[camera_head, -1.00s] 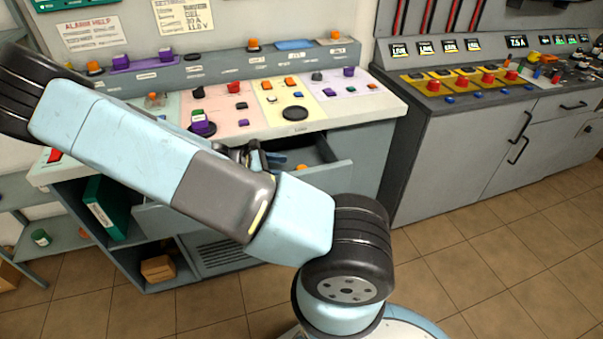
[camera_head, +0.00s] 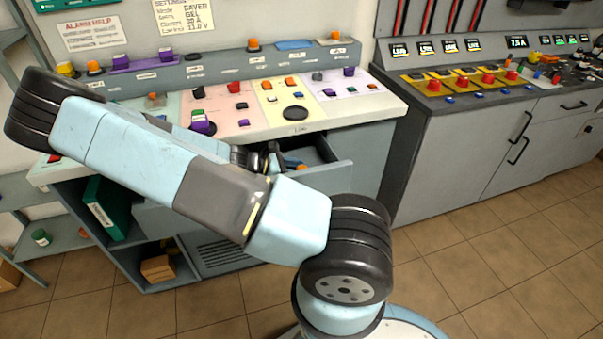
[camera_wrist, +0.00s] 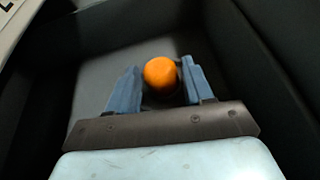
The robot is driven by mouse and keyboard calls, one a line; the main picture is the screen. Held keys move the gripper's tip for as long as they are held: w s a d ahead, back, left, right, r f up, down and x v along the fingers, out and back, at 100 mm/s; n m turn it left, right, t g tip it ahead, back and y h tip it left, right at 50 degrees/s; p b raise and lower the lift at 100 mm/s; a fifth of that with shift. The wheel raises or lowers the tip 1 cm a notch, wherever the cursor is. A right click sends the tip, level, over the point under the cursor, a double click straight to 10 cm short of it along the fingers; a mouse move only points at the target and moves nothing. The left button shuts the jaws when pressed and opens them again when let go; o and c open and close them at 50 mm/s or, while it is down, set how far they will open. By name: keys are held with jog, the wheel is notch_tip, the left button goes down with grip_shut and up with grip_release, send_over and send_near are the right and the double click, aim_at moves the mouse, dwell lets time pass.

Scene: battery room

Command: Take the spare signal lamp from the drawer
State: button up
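The signal lamp shows in the wrist view as an orange dome (camera_wrist: 160,72) with a dark base, inside the open drawer. My gripper (camera_wrist: 160,66) is open, with one blue-grey finger on each side of the lamp. The drawer (camera_head: 335,172) stands pulled out under the sloped console in the head view. There my arm hides much of the drawer, and only a bit of the gripper and a small orange spot show in it.
The console desk (camera_head: 345,110) with buttons overhangs the drawer. Dark drawer walls (camera_wrist: 262,70) rise close around my gripper. A green binder (camera_head: 106,208) and a cardboard box (camera_head: 158,268) sit on the shelves below left. A grey cabinet (camera_head: 470,150) stands to the right.

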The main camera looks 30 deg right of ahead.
jog(key=c, duration=0.8)
jog(key=shift+o, duration=0.2)
